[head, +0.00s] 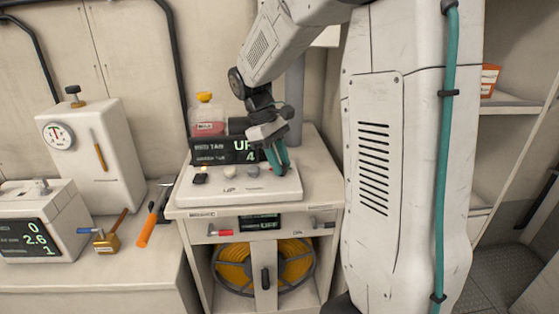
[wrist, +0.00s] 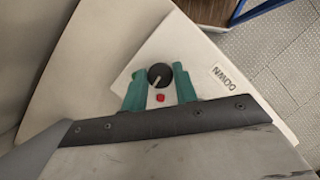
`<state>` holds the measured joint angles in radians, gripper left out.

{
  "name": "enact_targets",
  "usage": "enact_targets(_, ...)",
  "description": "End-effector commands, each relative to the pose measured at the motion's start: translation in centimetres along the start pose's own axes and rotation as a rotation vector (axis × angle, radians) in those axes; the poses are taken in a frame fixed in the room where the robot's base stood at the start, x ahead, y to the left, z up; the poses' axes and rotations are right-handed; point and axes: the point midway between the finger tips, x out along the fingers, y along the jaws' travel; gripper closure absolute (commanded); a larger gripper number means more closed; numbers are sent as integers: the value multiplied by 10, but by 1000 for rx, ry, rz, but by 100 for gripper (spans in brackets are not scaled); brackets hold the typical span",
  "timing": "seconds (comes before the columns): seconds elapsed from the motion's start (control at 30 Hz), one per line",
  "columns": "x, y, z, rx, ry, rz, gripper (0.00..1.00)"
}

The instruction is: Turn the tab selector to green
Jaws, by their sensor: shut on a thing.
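My gripper (head: 277,160) reaches down to the right part of a white control panel (head: 225,190) on a cabinet in the head view. In the wrist view its two teal fingers (wrist: 159,82) stand on either side of a round black knob (wrist: 159,75), shut on it. The knob has a pale pointer line facing the lower part of the picture, toward a red dot (wrist: 160,98). I take this knob to be the tab selector. No green mark shows; the fingers may cover part of the panel. The head view hides the knob behind the fingers.
A dark display (head: 222,151) behind the panel shows red and green tab lines, partly covered by my arm. Small grey knobs (head: 253,171) sit left of my gripper. An orange-handled tool (head: 152,222) lies left.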

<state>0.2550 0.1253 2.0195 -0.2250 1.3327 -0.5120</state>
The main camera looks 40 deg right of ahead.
Motion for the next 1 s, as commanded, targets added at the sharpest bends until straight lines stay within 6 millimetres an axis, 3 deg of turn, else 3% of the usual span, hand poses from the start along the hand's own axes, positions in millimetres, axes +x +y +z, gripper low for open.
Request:
enact_targets(0.6, 0, 4, 1, 529, 3, -219, 94)
enact_targets(1.0, 0, 5, 2, 747, 3, -309, 94)
